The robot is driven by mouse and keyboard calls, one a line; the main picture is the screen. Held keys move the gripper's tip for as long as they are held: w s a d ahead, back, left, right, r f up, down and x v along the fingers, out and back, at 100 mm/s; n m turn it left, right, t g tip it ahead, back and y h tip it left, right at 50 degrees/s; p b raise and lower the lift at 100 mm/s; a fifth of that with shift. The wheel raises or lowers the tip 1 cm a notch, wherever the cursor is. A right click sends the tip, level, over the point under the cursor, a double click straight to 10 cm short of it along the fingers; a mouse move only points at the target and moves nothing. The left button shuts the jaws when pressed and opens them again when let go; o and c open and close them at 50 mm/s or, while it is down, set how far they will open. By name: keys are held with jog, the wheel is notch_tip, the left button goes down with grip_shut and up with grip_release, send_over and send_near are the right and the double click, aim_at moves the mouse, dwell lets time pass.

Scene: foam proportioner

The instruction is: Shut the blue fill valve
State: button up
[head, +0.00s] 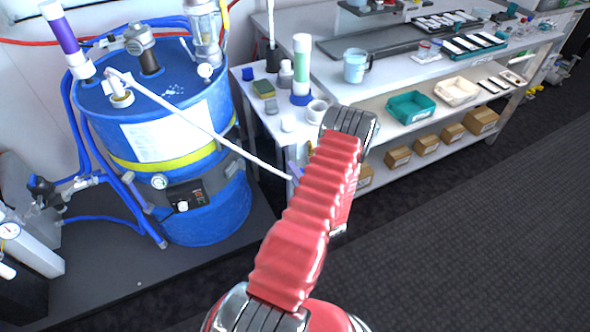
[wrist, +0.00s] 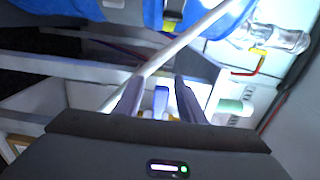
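The blue drum (head: 205,190) stands at the left with a yellow band, a label and blue hoses. A white tube (head: 200,122) runs from its top down right toward my gripper; in the wrist view it crosses diagonally. I cannot tell for sure which part is the blue fill valve. In the wrist view, a small blue piece (wrist: 161,100) shows between the fingers of my gripper (wrist: 158,98). The fingers are apart, with gaps beside that piece; I cannot tell whether it is the valve. In the head view, my red arm hides most of the gripper.
A white bench (head: 400,72) with bottles, a mug (head: 355,66) and trays stands behind my arm. Hoses and fittings (head: 75,187) crowd the drum's left side. The dark floor at right is clear.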

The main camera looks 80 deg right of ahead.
jog(key=shift+s, duration=0.1)
jog(key=shift+s, duration=0.1)
jog(key=v, duration=1.3)
jog(key=shift+a, duration=0.35)
jog(key=shift+s, duration=0.1)
dwell(0.5)
